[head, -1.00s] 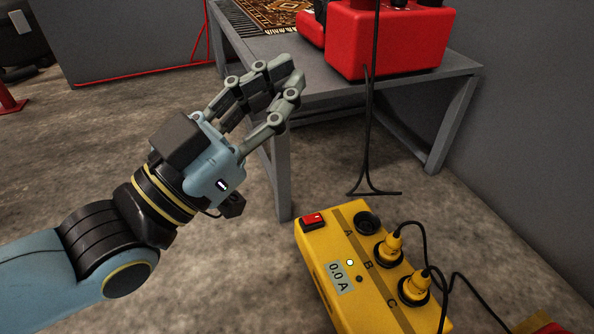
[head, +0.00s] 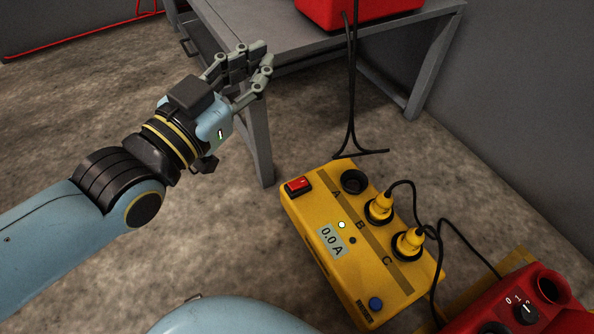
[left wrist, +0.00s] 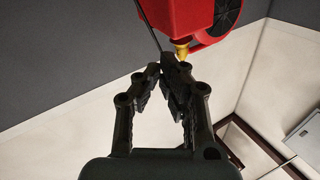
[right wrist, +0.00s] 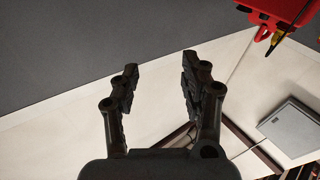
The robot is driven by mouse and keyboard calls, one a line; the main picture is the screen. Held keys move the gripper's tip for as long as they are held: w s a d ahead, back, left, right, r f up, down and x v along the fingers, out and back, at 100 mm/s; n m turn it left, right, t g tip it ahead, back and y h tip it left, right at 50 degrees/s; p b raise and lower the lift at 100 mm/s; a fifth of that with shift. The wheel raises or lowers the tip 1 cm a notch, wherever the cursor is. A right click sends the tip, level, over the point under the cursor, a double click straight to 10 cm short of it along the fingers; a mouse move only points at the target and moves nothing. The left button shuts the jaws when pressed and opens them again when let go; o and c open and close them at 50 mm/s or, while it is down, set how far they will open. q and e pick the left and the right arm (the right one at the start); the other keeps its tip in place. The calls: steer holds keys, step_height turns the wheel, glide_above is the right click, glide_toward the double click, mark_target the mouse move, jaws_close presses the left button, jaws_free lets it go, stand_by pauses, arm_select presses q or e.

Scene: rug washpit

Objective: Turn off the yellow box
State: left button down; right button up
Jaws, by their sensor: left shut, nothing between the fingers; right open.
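The yellow box (head: 330,265) stands on the concrete floor at the lower middle of the head view. It has a red rocker switch (head: 298,186) at its upper left corner, a display reading 0.0 A (head: 331,240), a lit white indicator (head: 341,225) and a blue button (head: 375,304) near its front end. Sockets are marked A, B and C; A is empty, and yellow plugs sit in B (head: 380,207) and C (head: 409,243). My left gripper (head: 262,56) is shut and empty, up and left of the box, apart from it. My right gripper (right wrist: 157,75) is open and empty in its wrist view.
A grey table (head: 300,85) stands behind the box, with a red machine (head: 350,10) on it. Another red unit with a dial (head: 515,305) is at the lower right. Black cables run from the plugs. Floor left of the box is clear.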

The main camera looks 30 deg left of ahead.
arm_select(q)
steer(key=w+f+m+g+p, duration=0.1)
steer(key=w+f+g+p, duration=0.2)
steer(key=f+g, duration=0.5)
steer(key=w+f+m+g+p, duration=0.2)
steer(key=w+f+g+p, duration=0.1)
steer(key=f+g, duration=0.5)
step_height(320, 180, down, 4)
steer(key=shift+w+d+r+g, duration=0.2)
steer(key=shift+d+g, duration=0.1)
steer(key=shift+d, duration=0.1)
arm_select(e)
steer(key=s+d+f+m+g+h, duration=0.1)
steer(key=s+d+f+g+h, duration=0.1)
steer(key=s+f+g, duration=0.9)
steer(key=s+g, duration=0.1)
steer(key=g, duration=0.2)
steer(key=shift+f+m, duration=0.3)
steer(key=shift+f, duration=0.05)
arm_select(q)
steer(key=shift+f, duration=0.1)
arm_select(e)
steer(key=shift+f, duration=0.1)
